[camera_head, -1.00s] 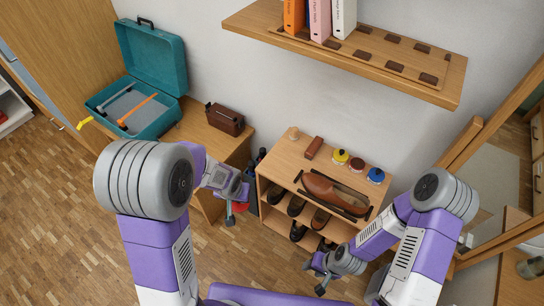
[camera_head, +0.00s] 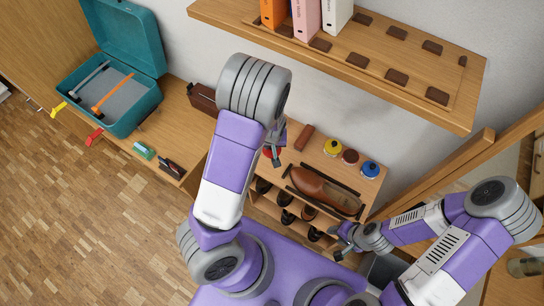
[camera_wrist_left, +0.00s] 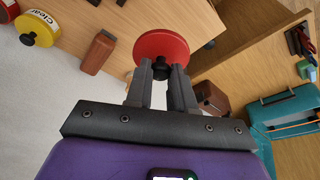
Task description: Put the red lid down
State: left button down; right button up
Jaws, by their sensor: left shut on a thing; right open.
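The red lid (camera_wrist_left: 160,48) is a round red disc with a dark knob, held between the fingertips of my left gripper (camera_wrist_left: 161,72) in the left wrist view. In the head view a sliver of the red lid (camera_head: 268,154) shows at my left gripper (camera_head: 274,158), above the left end of the shoe rack top (camera_head: 310,160). Whether the lid touches anything below cannot be told. My right gripper (camera_head: 341,245) is open and empty, in front of the rack's lower right.
The rack top holds a brown brush (camera_head: 304,137), yellow (camera_head: 333,147), brown (camera_head: 350,156) and blue (camera_head: 370,169) tins, and a brown shoe (camera_head: 325,190). A shelf (camera_head: 390,75) overhangs behind. A teal case (camera_head: 115,95) stands open on the desk at left.

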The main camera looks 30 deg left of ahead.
pick_arm(q)
jog(key=shift+s+a+f+n, duration=0.1)
jog(key=shift+a+f+n, duration=0.7)
jog(key=shift+a+f, duration=0.35)
notch_tip(320, 180, down, 5)
jog(key=shift+r+b, duration=0.1)
jog(key=shift+b, duration=0.8)
jog(key=shift+f+b, duration=0.65)
jog(key=shift+f, duration=1.65)
jog(key=shift+f, duration=0.25)
jog(key=c, duration=1)
grip_release()
jog(key=shift+r, duration=0.1)
jog(key=shift+r, duration=0.1)
